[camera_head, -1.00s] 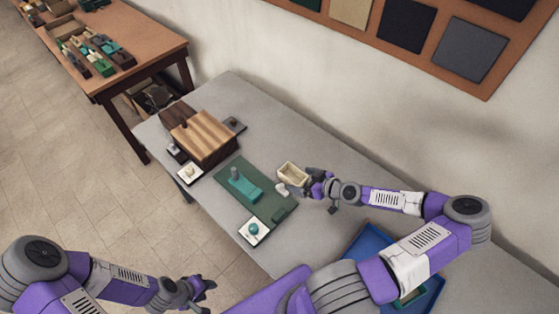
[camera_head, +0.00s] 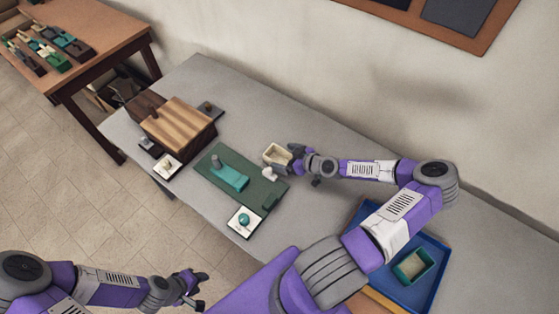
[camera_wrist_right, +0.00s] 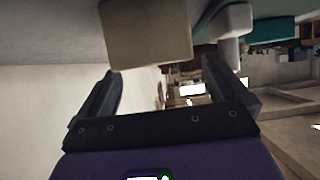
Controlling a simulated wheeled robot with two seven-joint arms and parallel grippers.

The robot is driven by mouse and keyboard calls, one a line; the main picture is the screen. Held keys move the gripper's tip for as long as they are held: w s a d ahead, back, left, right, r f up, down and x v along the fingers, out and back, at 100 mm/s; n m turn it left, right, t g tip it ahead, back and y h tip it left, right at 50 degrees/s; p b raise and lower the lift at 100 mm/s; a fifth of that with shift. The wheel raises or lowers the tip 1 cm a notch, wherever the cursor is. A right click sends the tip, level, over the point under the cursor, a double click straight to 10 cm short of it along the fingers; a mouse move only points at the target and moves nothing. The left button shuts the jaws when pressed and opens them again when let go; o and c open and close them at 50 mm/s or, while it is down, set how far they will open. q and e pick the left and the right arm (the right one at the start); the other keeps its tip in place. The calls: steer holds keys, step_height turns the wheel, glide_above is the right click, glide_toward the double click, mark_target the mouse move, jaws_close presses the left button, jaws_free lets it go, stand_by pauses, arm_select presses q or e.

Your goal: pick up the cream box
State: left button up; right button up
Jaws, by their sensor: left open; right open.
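The cream box (camera_head: 277,154) is a small open-topped box standing on the grey table, behind the green mat. My right gripper (camera_head: 290,155) is close against its right side in the head view and partly covers it. In the right wrist view the cream box (camera_wrist_right: 145,35) shows large, just beyond the fingertips of the right gripper (camera_wrist_right: 160,70). Those fingers are spread, with nothing held between them. I cannot tell whether a finger touches the box. My left gripper (camera_head: 203,289) is open and empty, low over the floor beside the table's front edge.
A green mat (camera_head: 230,195) bears a teal block (camera_head: 229,178). A small white item (camera_head: 269,174) lies just in front of the cream box. A striped wooden box (camera_head: 180,124) stands left. A blue tray (camera_head: 430,290) holds a green box (camera_head: 413,265). Table behind the box is clear.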

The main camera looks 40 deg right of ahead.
mark_target(269, 153)
steer(key=x, duration=0.3)
steer(key=shift+w+f, duration=0.15)
steer(key=shift+f, duration=0.2)
steer(key=c, duration=1.1)
